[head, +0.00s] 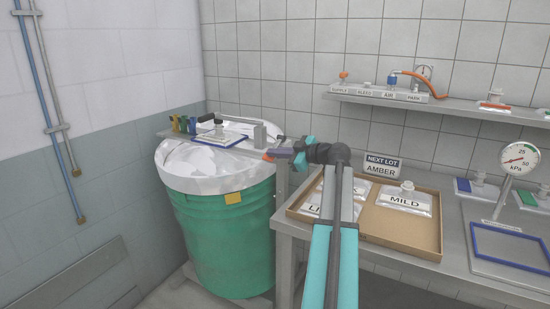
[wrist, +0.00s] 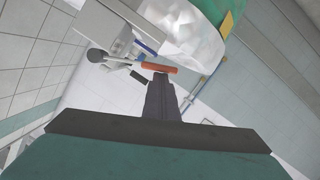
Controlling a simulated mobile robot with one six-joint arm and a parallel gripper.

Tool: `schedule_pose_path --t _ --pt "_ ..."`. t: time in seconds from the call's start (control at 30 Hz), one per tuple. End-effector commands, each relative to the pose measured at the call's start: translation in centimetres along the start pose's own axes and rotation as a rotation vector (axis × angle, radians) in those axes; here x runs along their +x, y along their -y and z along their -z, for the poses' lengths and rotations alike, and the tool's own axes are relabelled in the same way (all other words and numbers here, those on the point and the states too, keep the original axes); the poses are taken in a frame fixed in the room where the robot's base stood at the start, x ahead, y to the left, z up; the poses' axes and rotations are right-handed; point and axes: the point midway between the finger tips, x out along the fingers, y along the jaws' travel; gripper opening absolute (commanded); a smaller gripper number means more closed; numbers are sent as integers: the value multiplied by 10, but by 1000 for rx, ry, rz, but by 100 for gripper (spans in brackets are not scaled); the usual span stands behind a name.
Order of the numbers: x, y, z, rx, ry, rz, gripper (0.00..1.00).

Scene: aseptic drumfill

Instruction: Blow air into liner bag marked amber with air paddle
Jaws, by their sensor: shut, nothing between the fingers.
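A white, crumpled liner bag (head: 188,166) lines the top of a green drum (head: 225,235), with an amber tag (head: 232,198) on the drum's front. The bag also shows in the wrist view (wrist: 182,28). My gripper (head: 278,153) points left beside the drum's right rim. In the wrist view its narrow fingers (wrist: 160,80) are shut and empty, close to an orange-red bar (wrist: 158,67); I cannot tell whether they touch it. I cannot tell for certain whether this bar is the air paddle.
A metal bench holds a cardboard tray (head: 430,247) of labelled pouches at right, behind my arm. A sign (head: 382,167) reads NEXT LOT AMBER. A dial gauge (head: 519,158) stands far right. A metal bracket and blue-framed pad (head: 220,138) sit above the drum.

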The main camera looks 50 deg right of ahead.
Motion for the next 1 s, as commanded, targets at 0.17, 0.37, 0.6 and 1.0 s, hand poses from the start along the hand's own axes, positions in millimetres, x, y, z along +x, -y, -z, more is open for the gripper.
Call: schedule_pose_path --t 0.17,0.37,0.6,1.0 --pt "0 1 -4 -4 7 1 0" --pt "0 1 -4 -4 8 1 0" --pt "-1 1 1 -5 7 2 0" --pt "-15 0 40 -6 3 0 0"
